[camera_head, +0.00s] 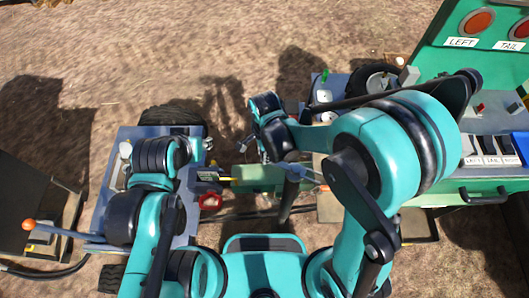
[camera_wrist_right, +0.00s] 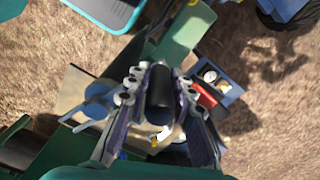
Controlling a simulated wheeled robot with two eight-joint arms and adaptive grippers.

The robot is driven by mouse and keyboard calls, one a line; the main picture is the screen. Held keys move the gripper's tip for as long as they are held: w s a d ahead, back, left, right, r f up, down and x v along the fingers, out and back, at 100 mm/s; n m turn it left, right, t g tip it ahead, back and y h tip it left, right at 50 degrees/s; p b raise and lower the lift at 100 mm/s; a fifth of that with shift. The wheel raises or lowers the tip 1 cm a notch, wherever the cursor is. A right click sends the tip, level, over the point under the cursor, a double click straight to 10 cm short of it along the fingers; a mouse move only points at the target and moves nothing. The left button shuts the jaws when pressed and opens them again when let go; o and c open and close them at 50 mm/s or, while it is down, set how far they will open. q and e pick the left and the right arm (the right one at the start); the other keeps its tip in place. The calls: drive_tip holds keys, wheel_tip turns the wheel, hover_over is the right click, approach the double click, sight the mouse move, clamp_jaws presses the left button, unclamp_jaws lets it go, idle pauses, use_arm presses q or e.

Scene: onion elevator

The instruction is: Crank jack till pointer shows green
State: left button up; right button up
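A black, upright grip, which I take for the jack's crank handle (camera_head: 286,203), stands beside a green beam (camera_head: 250,175) in the head view. In the right wrist view the black handle (camera_wrist_right: 160,90) lies between the fingers of my right gripper (camera_wrist_right: 161,76), which close in on both its sides. The lower crank and jack are mostly hidden. A small dark box with a white scale (camera_head: 207,177) sits left of the beam, with a yellow strip beside it; the pointer's reading is too small to tell.
A red knob (camera_head: 210,202) is below the scale box. The left blue cart (camera_head: 125,185) has an orange-tipped lever (camera_head: 29,224). At right stands a green panel (camera_head: 450,65) with lamps marked LEFT and TAIL. Bare ground lies behind.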

clamp_jaws()
drive_tip(key=shift+w+d+m+b, duration=0.35)
drive_tip(key=shift+w+d+m, duration=0.2)
drive_tip(key=shift+w+m, duration=0.2)
drive_tip(key=shift+w+d+m+b, duration=0.3)
drive_tip(key=shift+w+d+m, duration=0.2)
drive_tip(key=shift+w+m, duration=0.25)
drive_tip(key=shift+w+d+m+b, duration=0.35)
drive_tip(key=shift+w+d+m, duration=0.2)
drive_tip(key=shift+w+m, duration=0.2)
